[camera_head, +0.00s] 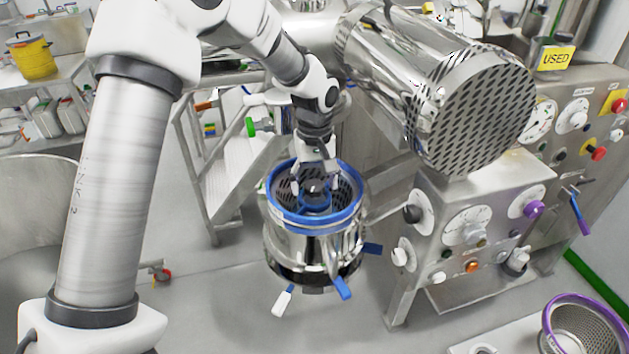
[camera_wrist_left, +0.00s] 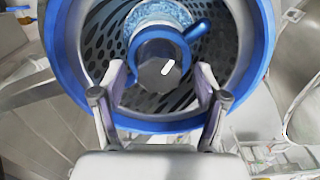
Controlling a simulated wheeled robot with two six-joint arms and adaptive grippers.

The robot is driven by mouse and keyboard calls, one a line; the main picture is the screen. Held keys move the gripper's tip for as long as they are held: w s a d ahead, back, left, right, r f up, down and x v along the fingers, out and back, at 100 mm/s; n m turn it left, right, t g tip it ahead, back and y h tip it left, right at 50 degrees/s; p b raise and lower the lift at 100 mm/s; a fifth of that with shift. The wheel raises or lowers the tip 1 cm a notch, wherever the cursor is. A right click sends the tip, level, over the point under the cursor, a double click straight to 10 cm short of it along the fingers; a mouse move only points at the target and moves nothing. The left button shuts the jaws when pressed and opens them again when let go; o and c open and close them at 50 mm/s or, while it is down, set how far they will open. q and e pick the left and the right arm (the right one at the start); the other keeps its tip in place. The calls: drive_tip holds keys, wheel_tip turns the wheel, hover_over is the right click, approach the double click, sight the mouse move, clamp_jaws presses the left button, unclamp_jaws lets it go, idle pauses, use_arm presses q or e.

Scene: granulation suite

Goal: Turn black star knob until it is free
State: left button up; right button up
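The dark knob (camera_wrist_left: 156,76), with a white mark on its face, sits in the middle of a blue-rimmed vessel in the left wrist view. I cannot make out star points on it. A blue ring with a short handle (camera_wrist_left: 195,30) lies around or just behind it. In the head view the knob (camera_head: 314,187) is partly covered by my gripper. My left gripper (camera_head: 315,179) reaches down into the vessel from above. In the wrist view its two fingers (camera_wrist_left: 160,72) stand open on either side of the knob, with a gap on each side. My right gripper is not in view.
The vessel's blue rim (camera_head: 352,211) surrounds the gripper closely, with a perforated wall inside. Blue and white levers (camera_head: 342,288) stick out below. A large perforated drum (camera_head: 478,115) hangs at the upper right, and a control panel (camera_head: 470,225) stands to the right.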

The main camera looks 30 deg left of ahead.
sight(314, 185)
use_arm(q)
drive_tip(key=shift+r, duration=0.1)
wheel_tip(314, 185, up, 12)
idle(0.4)
drive_tip(key=shift+w, duration=0.1)
